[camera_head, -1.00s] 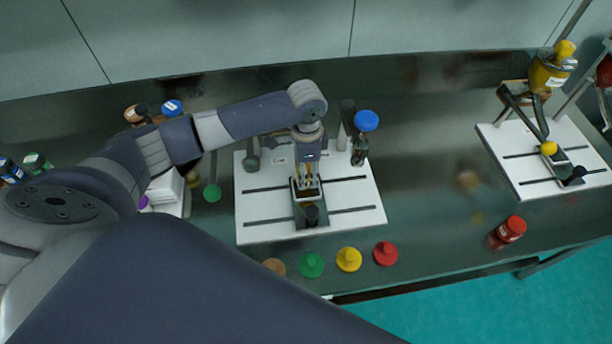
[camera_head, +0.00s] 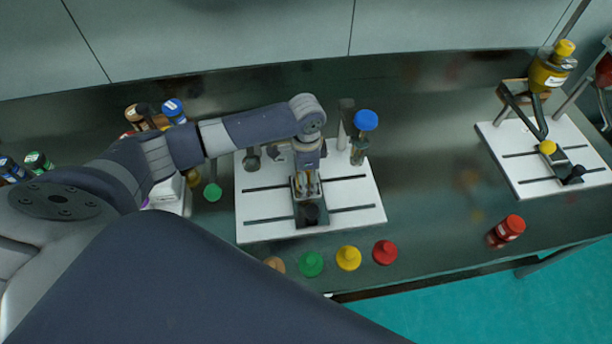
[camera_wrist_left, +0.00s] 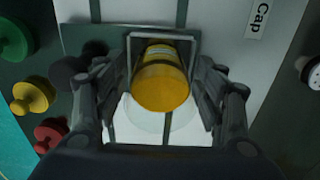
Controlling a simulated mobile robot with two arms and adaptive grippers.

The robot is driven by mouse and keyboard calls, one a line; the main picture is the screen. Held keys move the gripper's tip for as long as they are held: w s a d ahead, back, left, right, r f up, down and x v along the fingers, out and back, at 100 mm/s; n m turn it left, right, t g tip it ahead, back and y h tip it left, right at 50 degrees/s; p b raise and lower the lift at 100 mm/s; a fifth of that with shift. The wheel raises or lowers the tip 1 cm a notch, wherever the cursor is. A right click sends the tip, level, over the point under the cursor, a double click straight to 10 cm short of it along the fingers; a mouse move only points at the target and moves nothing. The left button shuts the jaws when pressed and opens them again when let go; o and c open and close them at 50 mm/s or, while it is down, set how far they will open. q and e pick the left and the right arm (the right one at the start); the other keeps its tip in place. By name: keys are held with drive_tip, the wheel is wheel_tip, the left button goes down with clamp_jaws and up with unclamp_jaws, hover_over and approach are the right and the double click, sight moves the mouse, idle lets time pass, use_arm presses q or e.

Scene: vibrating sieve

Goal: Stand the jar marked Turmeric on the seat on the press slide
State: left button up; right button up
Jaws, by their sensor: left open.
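A yellow jar (camera_wrist_left: 162,80) sits within a square metal frame, the seat (camera_wrist_left: 131,48), in the left wrist view. Its marking cannot be read from here. The seat is on the dark slide of the press (camera_head: 299,210), over a white board. My left gripper (camera_head: 306,190) is down around the jar, with one open finger on each side. Small gaps show between the fingers and the jar. In the head view the gripper hides most of the jar. My right gripper is not in view.
Green (camera_head: 311,264), yellow (camera_head: 348,258) and red (camera_head: 385,252) caps lie along the front edge. A blue-topped funnel (camera_head: 366,120) stands right of the gripper. A red-capped jar (camera_head: 506,231) and a second white board (camera_head: 520,170) are farther right. Bench between the boards is mostly clear.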

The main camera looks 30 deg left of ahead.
use_arm(q)
wheel_tip(320, 180, up, 12)
drive_tip(key=b, duration=0.1)
drive_tip(key=shift+r, duration=0.15)
idle(0.6)
